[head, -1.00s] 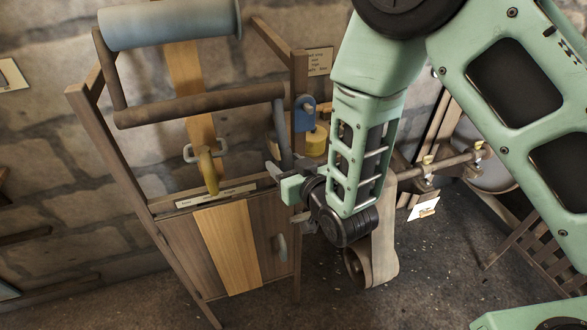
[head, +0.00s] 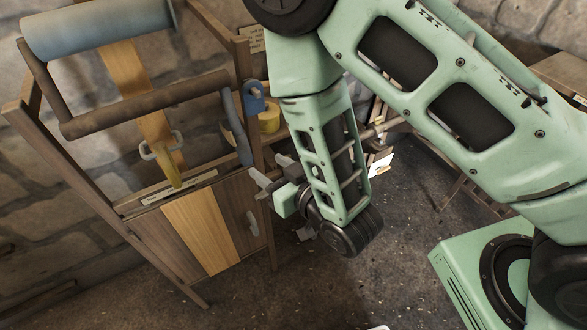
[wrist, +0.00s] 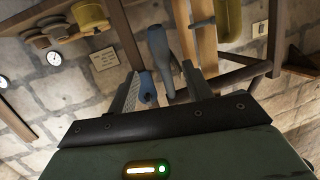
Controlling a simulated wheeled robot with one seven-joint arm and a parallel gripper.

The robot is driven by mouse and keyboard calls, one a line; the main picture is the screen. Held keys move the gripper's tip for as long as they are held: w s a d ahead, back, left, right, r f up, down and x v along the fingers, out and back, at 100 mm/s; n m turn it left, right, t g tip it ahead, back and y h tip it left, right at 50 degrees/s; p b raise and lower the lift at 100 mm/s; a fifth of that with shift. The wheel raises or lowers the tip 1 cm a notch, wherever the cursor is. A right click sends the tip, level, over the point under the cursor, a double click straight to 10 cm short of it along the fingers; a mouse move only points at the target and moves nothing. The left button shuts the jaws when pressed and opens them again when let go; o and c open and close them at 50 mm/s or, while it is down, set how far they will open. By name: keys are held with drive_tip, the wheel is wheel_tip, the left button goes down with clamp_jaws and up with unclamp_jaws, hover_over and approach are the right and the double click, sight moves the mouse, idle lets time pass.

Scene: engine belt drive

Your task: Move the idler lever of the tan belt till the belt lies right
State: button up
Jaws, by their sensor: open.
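The tan belt (head: 128,82) runs as a wide strip from the blue-grey top roller (head: 95,27) down behind a brown bar (head: 145,103). A blue-grey lever (head: 238,130) hangs at the bar's right end; I take it to be the idler lever. My gripper (head: 272,173) is open and empty, to the lever's lower right and apart from it. In the wrist view the lever (wrist: 163,58) shows beyond the open fingers, with the belt (wrist: 206,40) to its right. Whether the belt lies right is not clear.
A blue bracket (head: 255,98) and a yellow cylinder (head: 268,121) sit just right of the lever. A yellow handle (head: 166,165) stands over the wooden cabinet (head: 235,205). The frame's right post (head: 244,62) is close to my arm. Floor in front is clear.

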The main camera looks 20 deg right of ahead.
drive_tip(key=p+v, duration=0.6)
drive_tip(key=shift+s, duration=0.25)
drive_tip(key=shift+d, duration=0.15)
idle(0.7)
